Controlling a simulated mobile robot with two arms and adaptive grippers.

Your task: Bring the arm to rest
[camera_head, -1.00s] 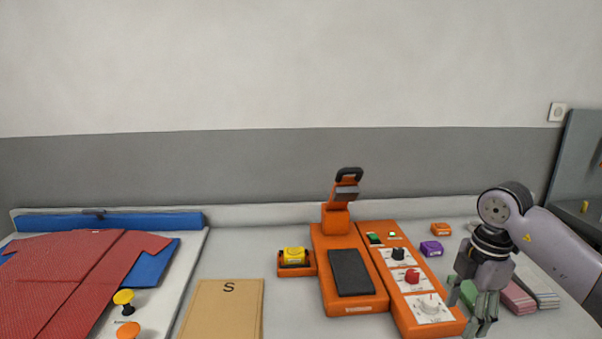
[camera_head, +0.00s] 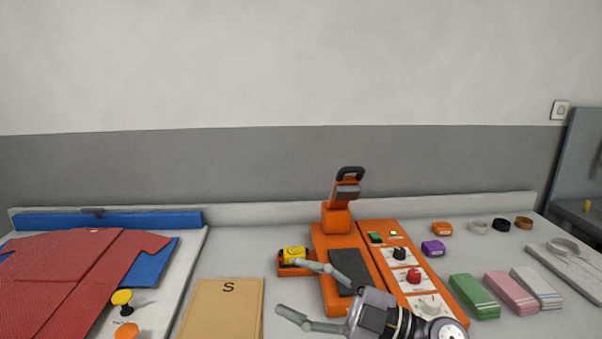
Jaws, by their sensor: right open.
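My right gripper (camera_head: 287,287) is at the bottom middle, with its two fingers spread wide and pointing left. It is open and holds nothing. One finger shows in front of the black pad of the orange press (camera_head: 336,218), its tip near the yellow block (camera_head: 294,254). The other finger shows just right of the brown envelope (camera_head: 222,310) marked S. Whether the fingers touch anything cannot be told. My left gripper is not in view.
The orange control panel (camera_head: 382,236) with knobs is right of the press. Green (camera_head: 474,296), pink (camera_head: 510,293) and white stacks lie to the right, with several rolls behind. A red shirt (camera_head: 65,275) lies on a board at left.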

